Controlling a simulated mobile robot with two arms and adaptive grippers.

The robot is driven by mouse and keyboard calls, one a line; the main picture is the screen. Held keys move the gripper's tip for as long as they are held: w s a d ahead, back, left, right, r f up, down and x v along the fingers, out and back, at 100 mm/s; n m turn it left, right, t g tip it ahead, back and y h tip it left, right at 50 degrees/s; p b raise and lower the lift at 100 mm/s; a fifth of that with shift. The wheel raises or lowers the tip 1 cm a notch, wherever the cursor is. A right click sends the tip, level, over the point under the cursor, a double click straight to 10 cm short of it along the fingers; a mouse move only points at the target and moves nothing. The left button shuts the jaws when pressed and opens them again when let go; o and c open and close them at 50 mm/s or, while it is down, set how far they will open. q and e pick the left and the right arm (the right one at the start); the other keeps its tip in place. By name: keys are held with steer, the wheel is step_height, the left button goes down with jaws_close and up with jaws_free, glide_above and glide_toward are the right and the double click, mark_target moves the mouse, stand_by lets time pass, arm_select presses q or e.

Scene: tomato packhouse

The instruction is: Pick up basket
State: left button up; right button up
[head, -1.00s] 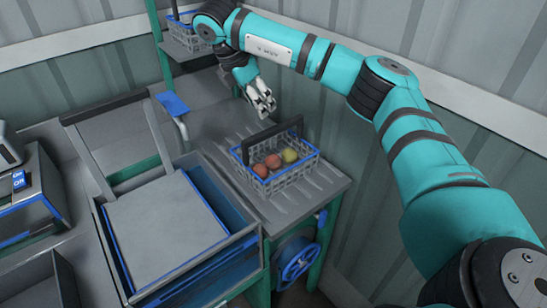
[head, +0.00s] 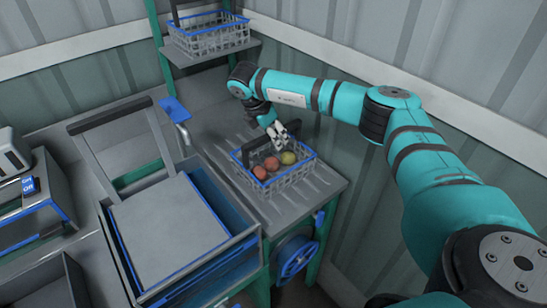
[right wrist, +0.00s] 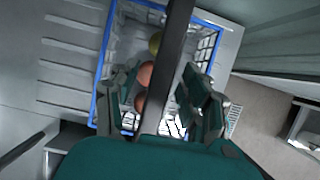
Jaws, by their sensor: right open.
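The basket has grey lattice walls and a blue rim (head: 296,172) and stands upright on a grey ribbed table. It holds two red tomatoes (head: 260,172) and a yellow-green one (head: 289,158). Its dark handle (head: 258,141) stands up across the top. My right gripper (head: 279,143) is open, just above the basket by the handle. In the right wrist view the handle (right wrist: 178,45) runs between the open fingers (right wrist: 165,92), and the basket's blue rim (right wrist: 103,70) shows beyond them. Contact with the handle cannot be told. My left gripper is not in view.
A second, empty-looking basket (head: 208,42) stands on a raised shelf behind. A blue bin with a grey flat panel (head: 168,230) is left of the table. A blue handwheel (head: 296,257) sits below the table. A ribbed wall stands close behind and to the right.

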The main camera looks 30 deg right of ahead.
steer(key=shift+a+f+b, duration=0.1)
steer(key=shift+f+b, duration=0.15)
steer(key=shift+b, duration=0.1)
stand_by(0.4)
steer(key=shift+c, duration=0.4)
jaws_close()
